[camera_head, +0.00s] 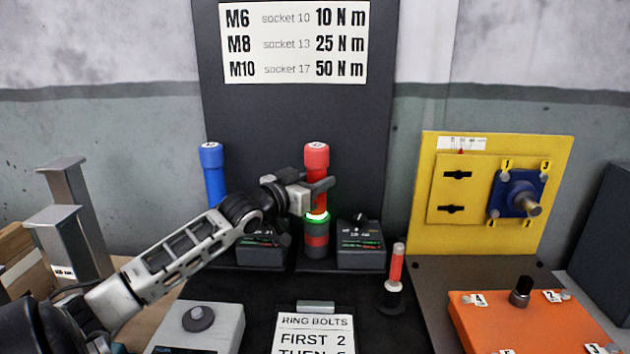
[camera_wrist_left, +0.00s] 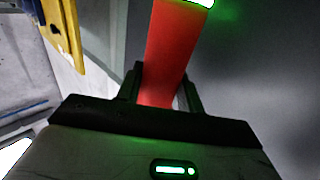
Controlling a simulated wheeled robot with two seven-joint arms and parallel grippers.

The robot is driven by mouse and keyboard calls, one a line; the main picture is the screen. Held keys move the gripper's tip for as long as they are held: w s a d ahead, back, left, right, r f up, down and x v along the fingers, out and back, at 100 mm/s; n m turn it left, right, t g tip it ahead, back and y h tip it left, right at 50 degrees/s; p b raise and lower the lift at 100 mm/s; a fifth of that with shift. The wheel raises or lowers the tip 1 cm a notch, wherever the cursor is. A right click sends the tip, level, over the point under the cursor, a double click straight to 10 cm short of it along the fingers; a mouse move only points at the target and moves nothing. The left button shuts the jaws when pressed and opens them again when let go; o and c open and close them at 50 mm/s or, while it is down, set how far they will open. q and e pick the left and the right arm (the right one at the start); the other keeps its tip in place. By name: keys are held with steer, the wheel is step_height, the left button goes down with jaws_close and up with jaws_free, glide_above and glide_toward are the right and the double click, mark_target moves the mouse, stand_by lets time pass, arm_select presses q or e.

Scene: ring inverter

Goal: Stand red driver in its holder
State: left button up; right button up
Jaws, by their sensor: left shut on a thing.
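The red driver (camera_head: 316,158) is upright in front of the dark back panel. My left gripper (camera_head: 319,188) is shut on its red shaft, which also shows between the fingers in the left wrist view (camera_wrist_left: 172,60). A bright green glowing ring (camera_head: 317,216) circles the driver's lower end. Directly below is a dark cup with a red band (camera_head: 316,240), which looks like its holder. The driver is in line with this cup; I cannot tell how deep it sits. My right gripper is not in view.
A blue driver (camera_head: 212,172) stands to the left, its lower part hidden by my arm. A dark control box (camera_head: 361,245) sits just right of the cup. A small red-handled tool (camera_head: 396,270) stands further right, before a yellow panel (camera_head: 480,240).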

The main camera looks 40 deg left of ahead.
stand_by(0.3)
arm_select(q)
steer(key=o, duration=1.2)
steer(key=shift+f, duration=0.35)
steer(key=s, duration=1.6)
steer(key=shift+d+r, duration=0.15)
steer(key=shift+r, duration=0.2)
